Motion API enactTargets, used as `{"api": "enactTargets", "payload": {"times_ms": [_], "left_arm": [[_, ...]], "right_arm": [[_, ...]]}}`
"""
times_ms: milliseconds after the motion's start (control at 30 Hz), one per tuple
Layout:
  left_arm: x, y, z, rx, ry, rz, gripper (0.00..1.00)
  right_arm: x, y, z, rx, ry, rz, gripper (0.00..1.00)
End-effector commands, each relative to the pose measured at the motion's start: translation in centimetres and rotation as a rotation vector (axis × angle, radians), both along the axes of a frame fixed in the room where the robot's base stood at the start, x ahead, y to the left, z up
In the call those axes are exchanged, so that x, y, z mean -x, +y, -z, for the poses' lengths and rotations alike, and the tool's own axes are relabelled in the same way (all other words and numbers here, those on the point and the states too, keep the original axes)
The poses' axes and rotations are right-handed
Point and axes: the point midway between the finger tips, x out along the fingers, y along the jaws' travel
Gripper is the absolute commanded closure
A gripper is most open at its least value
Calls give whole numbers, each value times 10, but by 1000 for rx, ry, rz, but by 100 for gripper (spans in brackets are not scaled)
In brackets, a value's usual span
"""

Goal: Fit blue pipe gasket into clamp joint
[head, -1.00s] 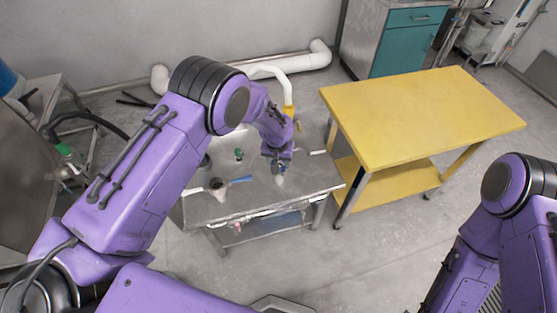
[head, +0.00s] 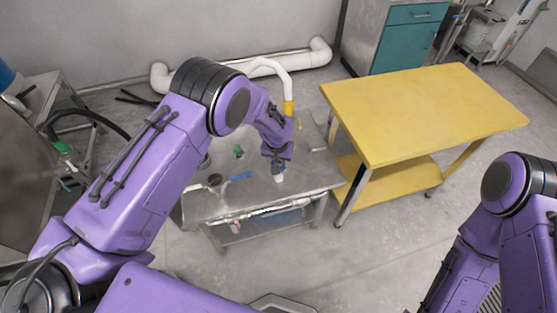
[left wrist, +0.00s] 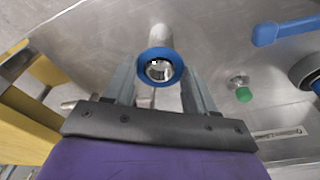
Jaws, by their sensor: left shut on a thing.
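The blue pipe gasket (left wrist: 160,62) is a blue ring around the shiny open end of a pale pipe piece (left wrist: 160,36). In the left wrist view it sits between the two fingers of my left gripper (left wrist: 160,88), which is shut on it. In the head view my left gripper (head: 278,156) points down above the right front of the metal table, with a white end (head: 280,177) showing below it. A dark round fitting (head: 214,180), possibly the clamp joint, is left of the gripper beside a blue handle (head: 240,177). My right gripper is out of view.
The metal table (head: 255,200) also holds a green knob (head: 238,152). A white hose with a yellow end (head: 289,107) stands at its back. A yellow table (head: 420,110) is close on the right. White pipes (head: 310,60) lie along the wall.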

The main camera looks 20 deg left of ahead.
Motion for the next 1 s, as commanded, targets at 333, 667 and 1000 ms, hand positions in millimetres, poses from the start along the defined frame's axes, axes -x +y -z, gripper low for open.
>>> {"api": "enactTargets", "payload": {"times_ms": [333,667,1000], "left_arm": [[0,0,0,0,0,0,14],[6,0,-49,0,-4,-1,14],[16,-1,-102,0,-1,0,14]], "right_arm": [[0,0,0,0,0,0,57],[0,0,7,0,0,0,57],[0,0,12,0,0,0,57]]}}
